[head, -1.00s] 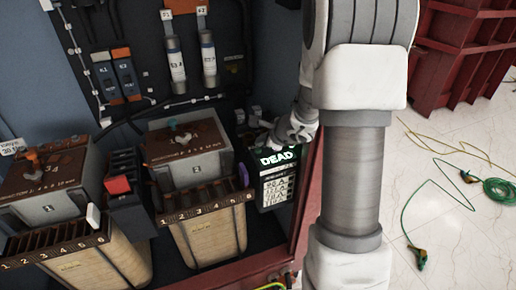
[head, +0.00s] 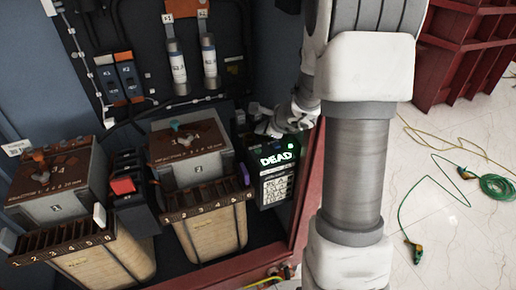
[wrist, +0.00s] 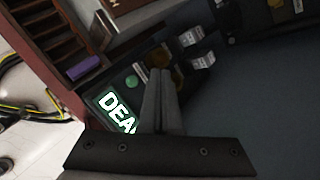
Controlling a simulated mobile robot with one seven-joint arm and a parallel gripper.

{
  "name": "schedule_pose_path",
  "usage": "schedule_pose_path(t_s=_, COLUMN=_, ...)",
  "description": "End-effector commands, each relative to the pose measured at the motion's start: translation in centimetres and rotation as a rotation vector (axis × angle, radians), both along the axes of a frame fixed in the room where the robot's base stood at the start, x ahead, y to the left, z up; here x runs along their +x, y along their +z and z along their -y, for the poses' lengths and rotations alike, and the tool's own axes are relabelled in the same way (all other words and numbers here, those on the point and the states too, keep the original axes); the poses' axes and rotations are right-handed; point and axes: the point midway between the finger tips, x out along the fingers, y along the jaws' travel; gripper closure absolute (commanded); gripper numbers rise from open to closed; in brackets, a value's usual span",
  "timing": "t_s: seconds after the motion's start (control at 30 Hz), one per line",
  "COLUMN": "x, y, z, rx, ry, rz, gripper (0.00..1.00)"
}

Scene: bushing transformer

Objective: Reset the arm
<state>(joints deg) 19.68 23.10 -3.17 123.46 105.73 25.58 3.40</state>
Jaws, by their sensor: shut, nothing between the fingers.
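My gripper (wrist: 160,78) is shut and empty in the wrist view, its two fingers pressed together. It hangs in front of a black box whose lit display (wrist: 118,112) reads DEAD. The fingers cover part of the box's top beside a round green button (wrist: 131,82). In the head view my gripper is partly hidden behind my arm, just above the box (head: 277,172). I cannot tell whether the fingers touch it.
Two transformer units (head: 190,152) (head: 57,183) with numbered slots stand left of the box. Fuses (head: 177,67) and switches (head: 128,76) line the back panel. The red cabinet edge (head: 311,190) lies close to my arm. A green cable (head: 497,187) lies on the floor at right.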

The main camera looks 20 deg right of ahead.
Motion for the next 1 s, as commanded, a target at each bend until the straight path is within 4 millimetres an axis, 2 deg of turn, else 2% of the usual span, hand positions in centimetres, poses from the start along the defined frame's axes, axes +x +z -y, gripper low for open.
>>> schedule_pose_path(t_s=0.47, x=0.0, y=0.0, z=0.0, rx=0.0, ry=0.001, rz=0.001, gripper=1.0)
schedule_pose_path(t_s=0.57, x=-0.1, y=1.0, z=-0.6, rx=-0.014, ry=0.034, rz=0.012, gripper=1.0)
schedule_pose_path(t_s=0.67, x=-0.5, y=3.6, z=-2.4, rx=-0.056, ry=0.127, rz=0.039, gripper=1.0)
schedule_pose_path(t_s=0.77, x=-1.5, y=7.2, z=-5.2, rx=-0.126, ry=0.28, rz=0.079, gripper=1.0)
schedule_pose_path(t_s=0.9, x=-4.2, y=12.1, z=-9.3, rx=-0.248, ry=0.523, rz=0.133, gripper=1.0)
schedule_pose_path(t_s=1.0, x=-6.7, y=15.0, z=-11.8, rx=-0.344, ry=0.691, rz=0.161, gripper=1.0)
